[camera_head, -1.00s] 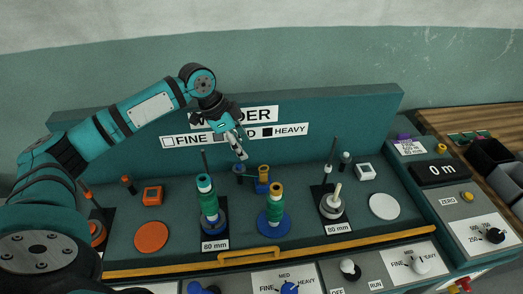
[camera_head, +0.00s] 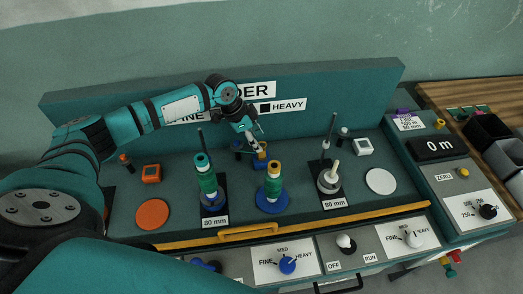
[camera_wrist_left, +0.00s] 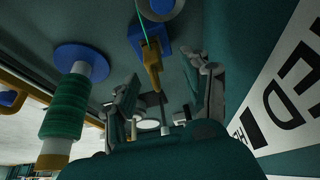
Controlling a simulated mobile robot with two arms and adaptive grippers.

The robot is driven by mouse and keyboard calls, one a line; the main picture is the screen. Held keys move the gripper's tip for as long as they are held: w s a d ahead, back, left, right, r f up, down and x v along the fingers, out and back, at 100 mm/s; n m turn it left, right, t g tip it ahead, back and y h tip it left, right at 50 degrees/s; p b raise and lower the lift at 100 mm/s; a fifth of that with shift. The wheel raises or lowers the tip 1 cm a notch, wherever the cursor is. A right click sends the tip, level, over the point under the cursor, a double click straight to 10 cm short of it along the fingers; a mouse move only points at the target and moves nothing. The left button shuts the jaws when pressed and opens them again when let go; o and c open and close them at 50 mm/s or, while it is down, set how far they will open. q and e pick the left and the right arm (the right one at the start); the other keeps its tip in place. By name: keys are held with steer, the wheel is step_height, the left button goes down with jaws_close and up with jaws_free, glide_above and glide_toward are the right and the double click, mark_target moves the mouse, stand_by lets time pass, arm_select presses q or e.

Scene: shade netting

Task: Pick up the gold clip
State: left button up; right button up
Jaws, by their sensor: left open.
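The gold clip (camera_head: 262,153) is a small yellow piece at a blue block near the back of the teal deck. In the left wrist view the clip (camera_wrist_left: 152,66) hangs at the blue block (camera_wrist_left: 151,36), with a thin green thread running to it. My left gripper (camera_head: 257,141) is open, just above and behind the clip in the head view. In the left wrist view its two fingers (camera_wrist_left: 163,78) stand apart on either side of the clip's lower end, with space visible on both sides. Contact cannot be told. My right gripper is not in view.
A green spool (camera_head: 206,182) stands left of the clip. A gold-topped spool on a blue base (camera_head: 273,183) stands in front. The signed back panel (camera_head: 330,95) rises close behind my gripper. A white-topped spindle (camera_head: 329,180) is on the right.

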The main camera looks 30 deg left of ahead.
arm_select(q)
steer(key=shift+d+f, duration=0.25)
steer(key=shift+f, duration=0.1)
steer(key=x, duration=0.1)
steer(key=p+x, duration=0.1)
steer(key=x, duration=0.1)
steer(key=shift+s+d+f+p, duration=0.2)
steer(key=shift+f+p, duration=0.1)
steer(key=shift+w+d+f, duration=0.1)
steer(key=shift+f, duration=0.35)
jaws_close()
steer(key=shift+r, duration=0.1)
steer(key=shift+r, duration=0.2)
step_height(320, 180, up, 10)
steer(key=shift+f+b, duration=0.2)
steer(key=shift+b, duration=0.65)
